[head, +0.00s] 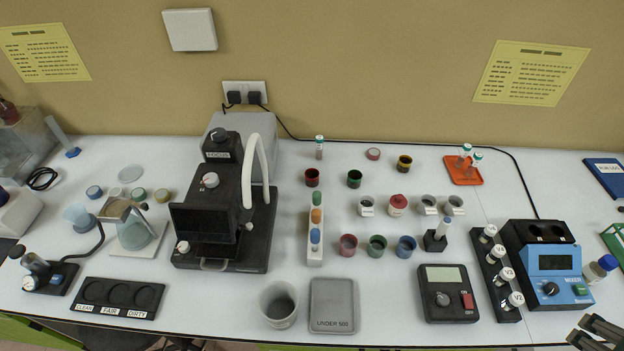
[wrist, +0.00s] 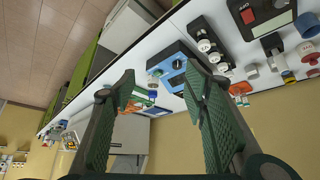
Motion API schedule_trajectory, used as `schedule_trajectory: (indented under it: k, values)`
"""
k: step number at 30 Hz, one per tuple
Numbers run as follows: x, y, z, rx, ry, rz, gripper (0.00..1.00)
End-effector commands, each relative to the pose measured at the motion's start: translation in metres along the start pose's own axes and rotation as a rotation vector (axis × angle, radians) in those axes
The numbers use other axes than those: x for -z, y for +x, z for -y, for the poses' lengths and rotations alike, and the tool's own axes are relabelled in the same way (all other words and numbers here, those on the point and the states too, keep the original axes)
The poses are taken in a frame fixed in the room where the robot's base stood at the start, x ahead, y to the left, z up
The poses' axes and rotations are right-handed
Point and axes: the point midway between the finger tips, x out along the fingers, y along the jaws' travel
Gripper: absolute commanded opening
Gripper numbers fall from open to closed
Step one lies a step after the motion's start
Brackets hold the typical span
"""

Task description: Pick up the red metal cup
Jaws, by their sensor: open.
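A red cup (head: 347,245) stands upright in the front row of cups near the middle of the bench, left of a green cup (head: 377,245) and a blue cup (head: 405,245). A darker red cup (head: 312,177) stands further back, left of another green one; I cannot tell which of the two red ones is metal. My gripper (head: 595,332) is at the bottom right corner in the head view, far from both. In the wrist view my gripper (wrist: 162,88) is open, its green-padded fingers wide apart with nothing between them.
A microscope-like black device (head: 225,210) stands left of the cups. A scale (head: 447,293), a vial rack (head: 497,270) and a blue mixer (head: 553,262) lie between the cups and my gripper. A narrow vial stand (head: 315,250) is just left of the front red cup.

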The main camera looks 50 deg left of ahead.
Motion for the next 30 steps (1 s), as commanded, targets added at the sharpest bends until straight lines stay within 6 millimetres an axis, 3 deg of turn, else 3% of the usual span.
schedule_trajectory:
  k: [8,14,30]
  values:
    - [0.008,-0.001,0.007,0.009,-0.024,0.008,0.45]
    - [0.028,-0.001,0.024,0.033,-0.089,0.031,0.45]
    - [0.098,0.007,0.11,0.127,-0.356,0.118,0.45]
